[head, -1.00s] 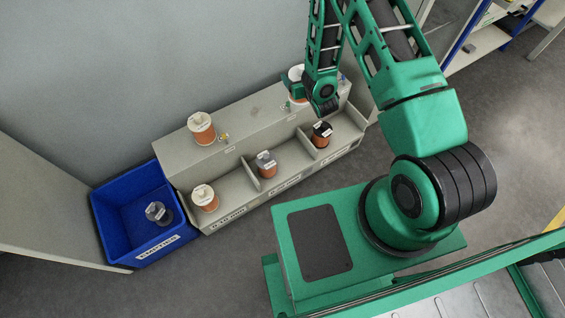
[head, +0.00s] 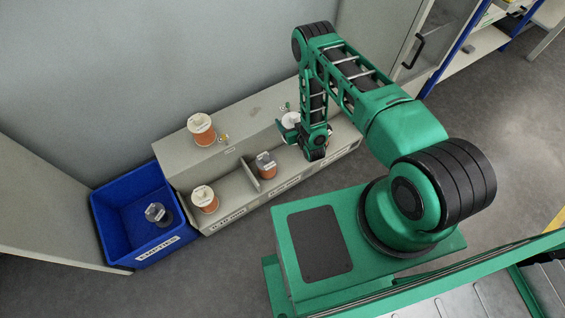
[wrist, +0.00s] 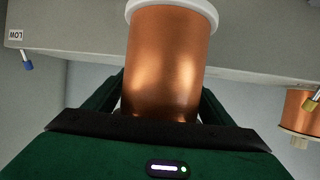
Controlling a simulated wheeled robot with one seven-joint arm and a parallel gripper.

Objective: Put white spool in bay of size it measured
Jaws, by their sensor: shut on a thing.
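My gripper (head: 288,130) is shut on a white spool (head: 291,119) wound with copper wire, held at the unit above the middle and right bays. In the wrist view the held spool (wrist: 165,62) shows its copper winding and one white flange; its other end is hidden behind my gripper. A white-flanged spool (head: 205,198) stands in the left bay and a grey-flanged spool (head: 265,165) in the middle one. My arm hides most of the right bay.
Another white-flanged copper spool (head: 201,128) stands on the upper ledge beside a small brass fitting (head: 223,138). A blue bin (head: 128,232) labelled EMPTIES stands at left with a dark spool (head: 158,213) inside. The wrist view shows a LOW tag (wrist: 15,35) and blue fitting (wrist: 27,62).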

